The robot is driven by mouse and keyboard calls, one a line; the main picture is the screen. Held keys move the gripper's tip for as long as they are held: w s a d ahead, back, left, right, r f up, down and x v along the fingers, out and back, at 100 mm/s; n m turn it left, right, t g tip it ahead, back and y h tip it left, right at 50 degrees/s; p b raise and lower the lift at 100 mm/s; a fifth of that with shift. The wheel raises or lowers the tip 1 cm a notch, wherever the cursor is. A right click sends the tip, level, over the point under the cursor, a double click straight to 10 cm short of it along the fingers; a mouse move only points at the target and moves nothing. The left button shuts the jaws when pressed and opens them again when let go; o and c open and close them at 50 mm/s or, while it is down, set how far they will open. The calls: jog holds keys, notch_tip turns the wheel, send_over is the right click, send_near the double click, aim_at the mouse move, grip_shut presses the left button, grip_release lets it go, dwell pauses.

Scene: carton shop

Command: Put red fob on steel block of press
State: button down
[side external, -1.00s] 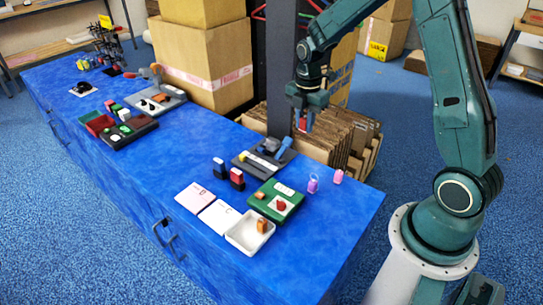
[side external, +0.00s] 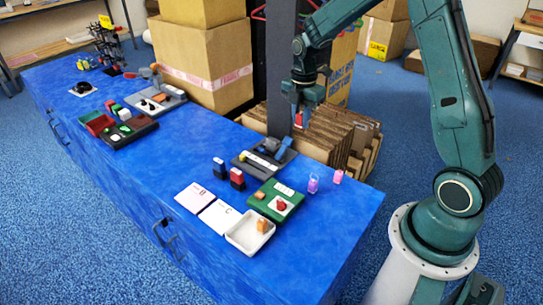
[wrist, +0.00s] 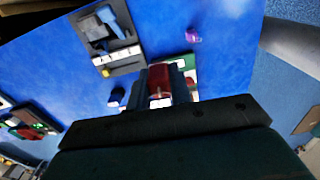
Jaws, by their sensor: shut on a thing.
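My gripper (side external: 303,99) is shut on the red fob (side external: 299,119) and holds it in the air above the far edge of the blue bench. In the wrist view the red fob (wrist: 160,78) is between the two fingers. What looks like the press, a grey base (side external: 243,163) with a blue lever (side external: 284,147), stands on the bench below and to the left of the gripper. In the wrist view its grey base (wrist: 122,66) and blue lever (wrist: 112,22) are ahead and left of the fob. I cannot clearly tell the steel block from the other grey parts.
A dark post (side external: 281,70) stands close to the gripper. Stacked cardboard (side external: 335,135) is behind the bench.

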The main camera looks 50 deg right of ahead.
notch_tip(320, 180, up, 2)
send_over(269, 147)
jog(key=shift+a, duration=0.15)
dwell(0.3)
notch_tip(269, 147, down, 16)
jog(key=shift+r, duration=0.15)
dwell(0.6)
jog(key=shift+f, duration=2.1)
jog(key=shift+f, duration=0.1)
jog(key=c, duration=1.3)
grip_release()
jog(key=shift+o, duration=0.2)
